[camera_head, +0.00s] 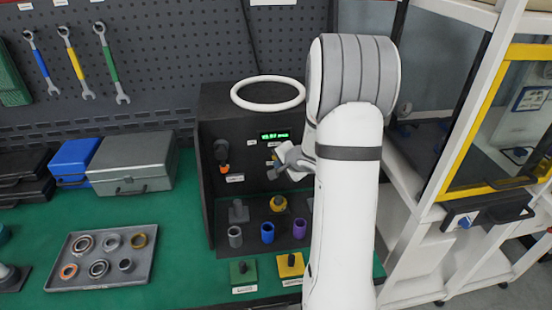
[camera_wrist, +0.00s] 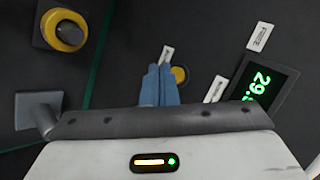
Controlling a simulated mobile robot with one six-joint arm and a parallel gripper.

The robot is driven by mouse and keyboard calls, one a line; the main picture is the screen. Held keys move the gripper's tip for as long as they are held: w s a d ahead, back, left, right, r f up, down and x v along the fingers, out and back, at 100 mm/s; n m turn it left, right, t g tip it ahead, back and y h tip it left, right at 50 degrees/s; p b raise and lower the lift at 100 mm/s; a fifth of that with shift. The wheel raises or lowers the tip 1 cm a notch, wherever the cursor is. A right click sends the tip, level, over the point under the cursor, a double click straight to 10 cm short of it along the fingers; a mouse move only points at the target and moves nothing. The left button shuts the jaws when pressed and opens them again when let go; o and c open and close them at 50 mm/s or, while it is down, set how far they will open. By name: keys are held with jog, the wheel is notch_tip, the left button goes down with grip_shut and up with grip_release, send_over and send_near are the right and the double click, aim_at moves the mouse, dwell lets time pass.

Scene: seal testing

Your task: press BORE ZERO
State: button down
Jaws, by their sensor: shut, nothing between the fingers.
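A dark test panel (camera_head: 222,100) stands at the back of the bench with a green lit display (camera_head: 275,135), which also shows in the wrist view (camera_wrist: 262,85). A yellow round button (camera_wrist: 179,75) sits on the panel in the wrist view, just right of my fingertips and partly hidden by them. White labels lie near it, too small to read surely, so I cannot tell which one says BORE ZERO. My gripper (camera_wrist: 160,68) is shut and empty, its blue fingers together beside the yellow button. I cannot tell whether they touch the panel. In the head view my gripper (camera_head: 278,172) is in front of the panel.
A yellow knob on a dark base (camera_wrist: 68,33) and a grey part (camera_wrist: 38,108) are at the wrist view's left. Grey, blue and purple cups (camera_head: 267,232) stand below the panel. A tray (camera_head: 75,280) of rings lies left. A white shelf (camera_head: 410,170) stands right.

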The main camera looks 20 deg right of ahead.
jog(key=shift+w, duration=0.1)
jog(key=shift+w+d+b, duration=0.15)
jog(key=shift+w+b, duration=0.2)
jog(key=shift+w+d, duration=0.1)
jog(key=shift+w, duration=0.25)
dwell(0.5)
jog(key=shift+b, duration=0.3)
jog(key=shift+s+a+b, duration=0.25)
jog(key=shift+s+b, duration=0.4)
jog(key=shift+s, duration=0.1)
jog(key=shift+s, duration=0.1)
jog(key=s+b, duration=0.1)
jog(key=s, duration=0.1)
jog(key=s+a+b, duration=0.1)
jog(key=s+b, duration=0.1)
jog(key=shift+s+a, duration=0.15)
jog(key=shift+s, duration=0.2)
